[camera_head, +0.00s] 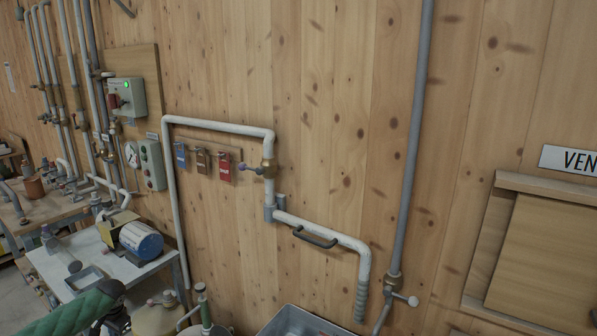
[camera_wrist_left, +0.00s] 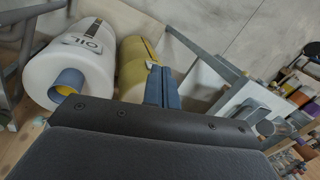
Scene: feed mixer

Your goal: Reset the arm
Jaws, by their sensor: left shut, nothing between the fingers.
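My left gripper (camera_wrist_left: 160,72) shows in the left wrist view, its blue-grey fingers closed together with nothing between them. Its dark wrist body fills the bottom of that view. Beyond the fingers, a white container marked OIL (camera_wrist_left: 75,62) with a blue spout lies to the left in the picture. A yellow container (camera_wrist_left: 137,62) is next to it, partly hidden behind the fingers. I cannot tell whether the fingers touch it. Neither gripper can be made out in the head view, and my right arm does not show.
A wooden wall carries a white pipe (camera_head: 220,126) with a valve (camera_head: 268,168), coloured tags (camera_head: 225,167) and a control box (camera_head: 127,97). A workbench (camera_head: 52,268) holds a blue-and-white motor (camera_head: 141,241). A grey bin (camera_head: 297,322) stands below the pipe. A wooden hatch (camera_head: 545,262) is at right.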

